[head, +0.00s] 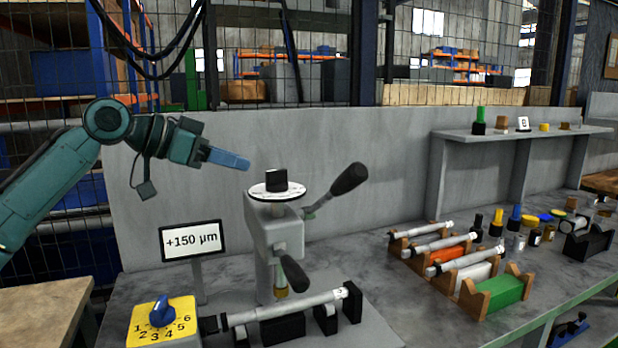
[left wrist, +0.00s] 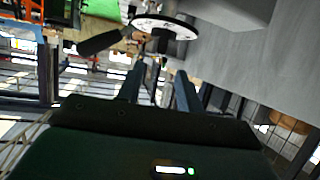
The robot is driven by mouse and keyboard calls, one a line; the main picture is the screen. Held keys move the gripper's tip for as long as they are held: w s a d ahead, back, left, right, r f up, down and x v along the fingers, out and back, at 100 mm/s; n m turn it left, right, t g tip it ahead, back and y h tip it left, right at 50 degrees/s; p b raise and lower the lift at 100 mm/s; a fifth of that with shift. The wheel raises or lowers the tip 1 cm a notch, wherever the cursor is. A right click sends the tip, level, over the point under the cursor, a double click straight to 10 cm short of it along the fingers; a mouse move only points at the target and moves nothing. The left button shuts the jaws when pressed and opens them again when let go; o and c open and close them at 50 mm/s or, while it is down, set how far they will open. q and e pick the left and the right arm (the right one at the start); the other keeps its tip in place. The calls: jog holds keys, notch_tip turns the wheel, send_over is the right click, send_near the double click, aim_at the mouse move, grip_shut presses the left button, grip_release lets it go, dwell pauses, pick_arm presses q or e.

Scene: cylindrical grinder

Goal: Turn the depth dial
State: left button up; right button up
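The dial is a white marked disc (head: 277,193) with a black grip block (head: 276,180), on top of the grey grinder column. In the left wrist view the disc (left wrist: 178,27) and its black block (left wrist: 160,42) show beyond the fingertips. My left gripper (head: 230,159) is up and to the left of the dial, apart from it. Its two fingers (left wrist: 160,82) stand apart with nothing held between them. A sign (head: 193,241) reads "+150 µm". My right gripper is in neither view.
A black-knobbed lever (head: 347,180) rises right of the dial. A second black handle (head: 293,273) juts forward below. A yellow plate with a blue knob (head: 162,311), numbered 1 to 6, sits front left. A silver shaft (head: 285,309) lies at the front. Racks with shafts (head: 440,242) stand right.

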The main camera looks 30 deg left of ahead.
aim_at(287, 174)
pick_arm(q)
jog(key=p+x, duration=0.1)
jog(key=x, duration=0.4)
jog(key=p+x, duration=0.2)
jog(key=x, duration=0.4)
jog(key=shift+w+r, duration=0.2)
jog(key=shift+w+d+f, duration=0.25)
jog(key=shift+w+f, duration=0.05)
jog(key=shift+w, duration=0.15)
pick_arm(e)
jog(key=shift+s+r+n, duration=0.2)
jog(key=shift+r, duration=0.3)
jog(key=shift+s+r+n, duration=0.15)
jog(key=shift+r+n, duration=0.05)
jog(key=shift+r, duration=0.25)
pick_arm(q)
jog(key=shift+c, duration=0.5)
jog(key=c, duration=0.6)
grip_shut()
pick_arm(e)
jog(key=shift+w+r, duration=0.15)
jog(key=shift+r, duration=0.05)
